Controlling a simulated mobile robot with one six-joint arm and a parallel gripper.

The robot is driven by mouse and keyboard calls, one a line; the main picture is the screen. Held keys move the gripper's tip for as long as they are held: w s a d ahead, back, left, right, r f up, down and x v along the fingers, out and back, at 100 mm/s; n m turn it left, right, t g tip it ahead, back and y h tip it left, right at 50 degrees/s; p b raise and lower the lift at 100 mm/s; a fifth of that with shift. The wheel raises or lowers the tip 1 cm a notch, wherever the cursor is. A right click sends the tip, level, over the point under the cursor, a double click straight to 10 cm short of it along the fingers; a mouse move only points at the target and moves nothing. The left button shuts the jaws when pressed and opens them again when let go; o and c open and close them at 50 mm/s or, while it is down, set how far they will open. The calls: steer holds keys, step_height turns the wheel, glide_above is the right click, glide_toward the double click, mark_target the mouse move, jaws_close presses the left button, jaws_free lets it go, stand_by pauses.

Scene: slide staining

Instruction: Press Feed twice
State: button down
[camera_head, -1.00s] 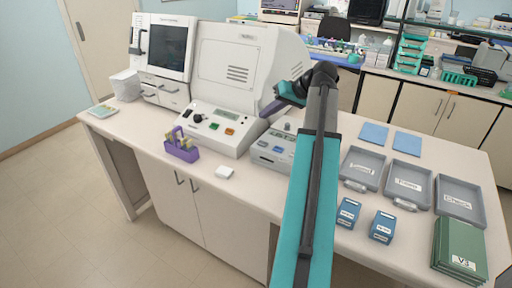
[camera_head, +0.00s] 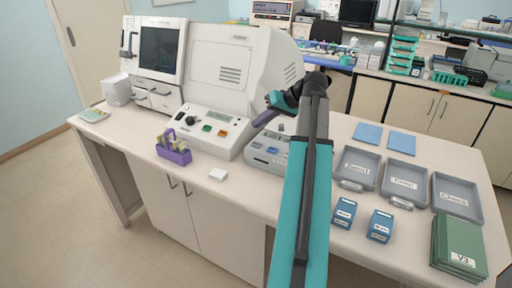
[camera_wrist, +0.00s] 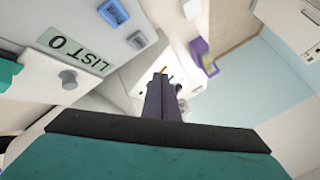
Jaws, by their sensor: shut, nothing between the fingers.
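My gripper (camera_head: 256,123) is shut and empty. In the head view its dark fingers point left, in front of the large white machine (camera_head: 232,70). The wrist view shows the shut fingers (camera_wrist: 161,85) pointing toward an orange and a green spot. A small grey-white device (camera_head: 268,152) stands under my arm with a display and blue and grey buttons. The large machine's panel has a green button (camera_head: 207,128) and an orange button (camera_head: 222,133). No Feed label is readable.
A purple rack (camera_head: 174,154) and a small white block (camera_head: 218,175) lie left of the small device. Grey trays (camera_head: 405,182), blue boxes (camera_head: 344,212) and a green stack (camera_head: 458,245) fill the right side. My arm hides part of the counter.

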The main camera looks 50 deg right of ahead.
mark_target(260, 145)
steer(key=shift+f+b, duration=1.2)
steer(key=shift+f, duration=1.5)
steer(key=shift+f, duration=0.75)
stand_by(1.1)
steer(key=shift+r, duration=0.75)
steer(key=shift+r+p, duration=0.1)
steer(key=shift+p, duration=0.25)
steer(key=shift+r+p, duration=1.4)
steer(key=shift+r, duration=1)
